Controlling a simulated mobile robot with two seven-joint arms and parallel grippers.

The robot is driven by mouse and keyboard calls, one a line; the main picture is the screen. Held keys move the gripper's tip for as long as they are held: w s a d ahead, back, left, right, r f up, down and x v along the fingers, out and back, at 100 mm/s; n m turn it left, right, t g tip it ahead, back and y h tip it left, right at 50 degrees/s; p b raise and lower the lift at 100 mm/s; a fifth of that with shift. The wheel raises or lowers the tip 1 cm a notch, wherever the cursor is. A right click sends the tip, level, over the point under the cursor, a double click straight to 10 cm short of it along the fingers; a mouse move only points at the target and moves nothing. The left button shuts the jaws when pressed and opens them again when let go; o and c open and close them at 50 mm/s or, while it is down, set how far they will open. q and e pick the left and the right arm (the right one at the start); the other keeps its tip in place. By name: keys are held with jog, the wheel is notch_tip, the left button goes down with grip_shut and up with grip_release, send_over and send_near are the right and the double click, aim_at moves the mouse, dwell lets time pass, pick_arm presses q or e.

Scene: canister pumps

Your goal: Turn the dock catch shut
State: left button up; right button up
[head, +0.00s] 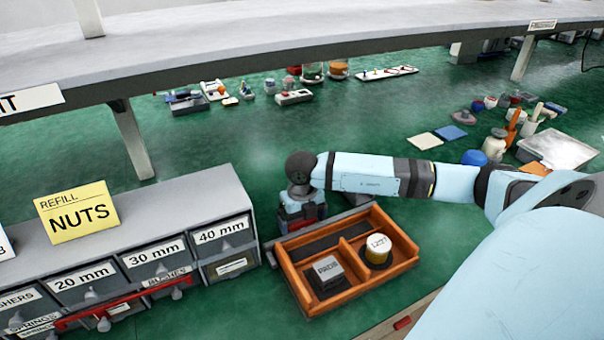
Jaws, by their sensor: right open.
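My right arm comes in from the right, and my right gripper (300,222) points down just behind the wooden tray, to the right of the drawer cabinet. Its jaws are open, but their tips are small and dark here. A dark grey block shape with a bit of red is around the gripper. I cannot tell where the gripper ends and any dock begins. The dock catch cannot be made out; the gripper and wrist may hide it. My left gripper is not in view.
The orange wooden tray (287,266) holds a grey block (325,273) and a white-topped round canister (378,249). The grey drawer cabinet (200,199) stands left, with a yellow NUTS sign (77,212) on top. Green bench behind the arm is largely clear; small parts lie farther back.

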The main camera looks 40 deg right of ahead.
jog(key=c, duration=0.6)
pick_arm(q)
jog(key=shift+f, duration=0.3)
pick_arm(e)
jog(key=shift+c, duration=0.2)
